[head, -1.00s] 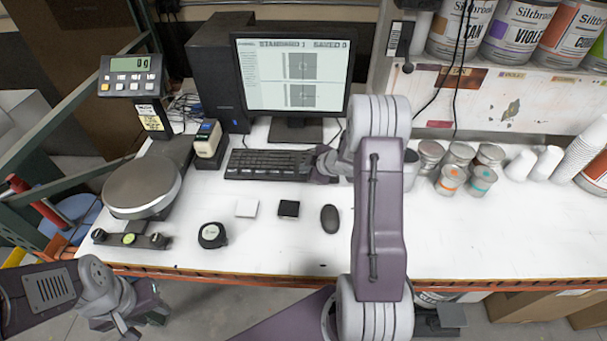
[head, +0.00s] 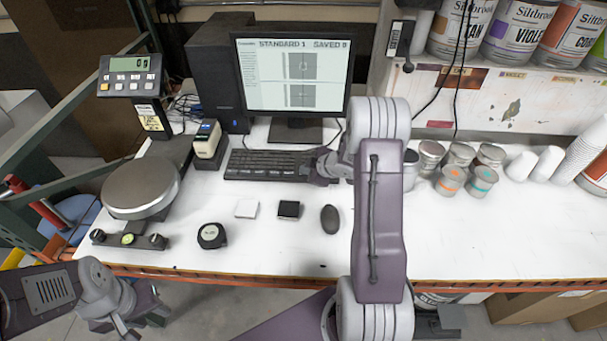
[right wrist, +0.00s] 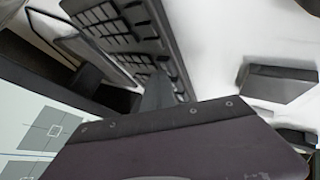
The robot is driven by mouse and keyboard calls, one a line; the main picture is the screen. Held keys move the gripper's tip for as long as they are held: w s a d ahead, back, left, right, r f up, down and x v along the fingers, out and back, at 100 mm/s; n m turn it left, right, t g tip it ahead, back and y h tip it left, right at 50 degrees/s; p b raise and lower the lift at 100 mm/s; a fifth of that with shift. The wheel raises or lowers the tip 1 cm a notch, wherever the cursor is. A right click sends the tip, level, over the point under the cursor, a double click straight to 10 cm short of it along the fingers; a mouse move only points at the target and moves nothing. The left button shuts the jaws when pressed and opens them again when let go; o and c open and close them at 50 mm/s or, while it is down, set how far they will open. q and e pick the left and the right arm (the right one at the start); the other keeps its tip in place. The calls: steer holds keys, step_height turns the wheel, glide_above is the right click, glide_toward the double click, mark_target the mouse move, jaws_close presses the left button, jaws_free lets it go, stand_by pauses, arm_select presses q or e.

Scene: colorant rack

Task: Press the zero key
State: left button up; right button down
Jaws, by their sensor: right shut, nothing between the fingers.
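The scale's display unit (head: 130,76) stands at the back left, reads 0 g and carries a row of small keys plus an orange key; their labels are too small to read. The black keyboard (head: 262,165) lies in front of the monitor; its individual legends are unreadable. My right gripper (head: 318,168) is shut and empty at the keyboard's right end. In the right wrist view its tip (right wrist: 160,92) is close to the keyboard's keys (right wrist: 120,28); I cannot tell whether it touches. My left gripper (head: 128,327) is low at the front left, off the table, its jaws unclear.
The monitor (head: 292,78) stands behind the keyboard. The scale's round pan (head: 140,188) is at the left. A mouse (head: 330,219), a black tile (head: 289,209), a white tile (head: 246,208) and a tape measure (head: 211,235) lie in front. Several cans and cups stand at the right.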

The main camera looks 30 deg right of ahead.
mark_target(306, 176)
steer(key=shift+r+p, duration=0.75)
steer(key=shift+p, duration=0.1)
step_height(306, 176, up, 5)
steer(key=p, duration=0.5)
steer(key=shift+r, duration=0.15)
stand_by(0.5)
